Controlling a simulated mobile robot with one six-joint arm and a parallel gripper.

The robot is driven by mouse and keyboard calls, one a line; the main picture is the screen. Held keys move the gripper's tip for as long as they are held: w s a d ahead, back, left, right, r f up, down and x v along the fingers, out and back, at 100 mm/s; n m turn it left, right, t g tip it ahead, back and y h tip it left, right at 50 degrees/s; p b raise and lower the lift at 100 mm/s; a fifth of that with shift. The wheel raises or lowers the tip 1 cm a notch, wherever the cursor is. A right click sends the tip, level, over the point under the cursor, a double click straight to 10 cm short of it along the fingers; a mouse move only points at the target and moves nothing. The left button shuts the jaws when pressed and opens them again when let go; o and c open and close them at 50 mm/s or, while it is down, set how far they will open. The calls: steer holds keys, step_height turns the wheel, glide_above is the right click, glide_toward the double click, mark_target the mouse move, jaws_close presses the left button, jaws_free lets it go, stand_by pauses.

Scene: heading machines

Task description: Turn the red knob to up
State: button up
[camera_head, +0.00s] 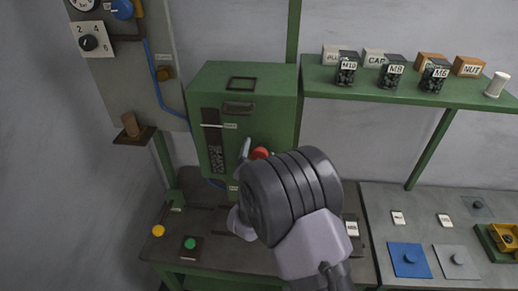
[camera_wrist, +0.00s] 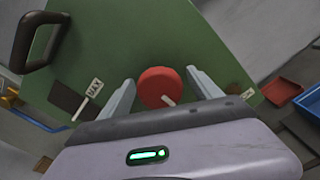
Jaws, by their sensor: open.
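The red knob (camera_wrist: 157,84) is on the front face of the green machine box (camera_wrist: 105,50). In the wrist view it is round with a pale pointer mark, which points toward the lower right of that picture. My gripper (camera_wrist: 161,90) is open, with one finger on each side of the knob. A gap shows between the knob and each finger; I cannot tell the depth. In the head view the knob (camera_head: 260,153) is partly hidden by my wrist, and one finger (camera_head: 245,149) shows to its left.
A dark handle (camera_wrist: 40,40) sticks out from the box. A MAX label (camera_wrist: 94,87) is on its face. A green shelf (camera_head: 400,93) with labelled boxes is to the right. The bench below holds a green button (camera_head: 190,244) and a yellow knob (camera_head: 158,230).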

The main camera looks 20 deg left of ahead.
steer(key=c, duration=1.3)
steer(key=shift+f+b, duration=0.1)
steer(key=shift+b, duration=0.4)
